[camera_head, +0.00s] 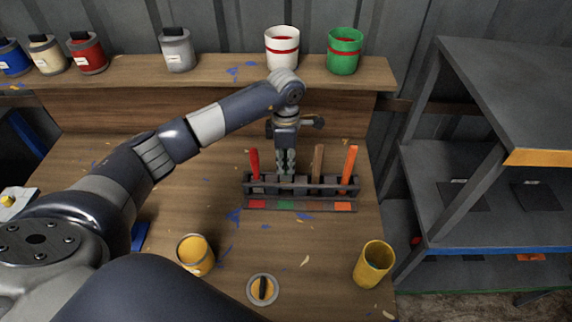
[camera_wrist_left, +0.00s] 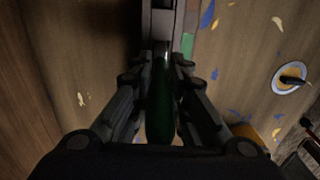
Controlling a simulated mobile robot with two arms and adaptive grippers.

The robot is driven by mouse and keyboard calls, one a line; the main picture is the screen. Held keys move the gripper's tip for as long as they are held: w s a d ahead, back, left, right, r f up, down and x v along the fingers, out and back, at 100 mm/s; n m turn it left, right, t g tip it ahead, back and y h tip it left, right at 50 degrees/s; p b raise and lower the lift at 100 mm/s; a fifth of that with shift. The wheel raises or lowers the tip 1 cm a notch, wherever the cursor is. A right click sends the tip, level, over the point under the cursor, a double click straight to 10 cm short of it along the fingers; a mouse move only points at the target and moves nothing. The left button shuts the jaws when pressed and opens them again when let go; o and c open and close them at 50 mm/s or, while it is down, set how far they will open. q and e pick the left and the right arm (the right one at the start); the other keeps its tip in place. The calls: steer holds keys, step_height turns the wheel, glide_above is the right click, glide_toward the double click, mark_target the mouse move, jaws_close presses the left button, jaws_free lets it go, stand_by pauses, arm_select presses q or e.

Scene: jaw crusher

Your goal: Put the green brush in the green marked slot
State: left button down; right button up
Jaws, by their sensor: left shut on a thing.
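My left gripper (camera_head: 286,168) points down over the dark brush rack (camera_head: 315,206) on the workbench. It is shut on the green brush (camera_wrist_left: 160,108), whose green handle lies between the fingers in the left wrist view. In the head view the gripper hides most of the brush. The gripper is in line with the green mark (camera_head: 286,205) on the rack's front, which also shows in the wrist view (camera_wrist_left: 188,44). The brush's lower end is hidden, so I cannot tell how deep it sits in the slot. My right gripper is not in view.
The rack also holds a red brush (camera_head: 255,162), a brown-handled brush (camera_head: 318,164) and an orange brush (camera_head: 350,167). Two yellow cans (camera_head: 195,254) (camera_head: 373,264) and a round lid (camera_head: 262,289) stand in front. Paint cans line the back ledge (camera_head: 225,78).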

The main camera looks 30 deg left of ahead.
arm_select(q)
step_height(320, 180, down, 2)
steer(key=shift+f, duration=0.4)
steer(key=c, duration=1.6)
jaws_free()
steer(key=shift+r, duration=0.1)
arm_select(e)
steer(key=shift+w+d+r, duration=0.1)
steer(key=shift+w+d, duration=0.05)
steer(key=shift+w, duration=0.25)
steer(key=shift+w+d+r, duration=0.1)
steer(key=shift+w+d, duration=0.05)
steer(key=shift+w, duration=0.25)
arm_select(q)
steer(key=shift+o, duration=0.2)
steer(key=shift+r, duration=0.2)
steer(key=shift+w+r, duration=0.1)
steer(key=shift+r, duration=0.2)
step_height(320, 180, up, 11)
steer(key=b, duration=0.3)
steer(key=shift+f, duration=0.2)
steer(key=shift+r+b, duration=0.3)
steer(key=shift+r, duration=0.1)
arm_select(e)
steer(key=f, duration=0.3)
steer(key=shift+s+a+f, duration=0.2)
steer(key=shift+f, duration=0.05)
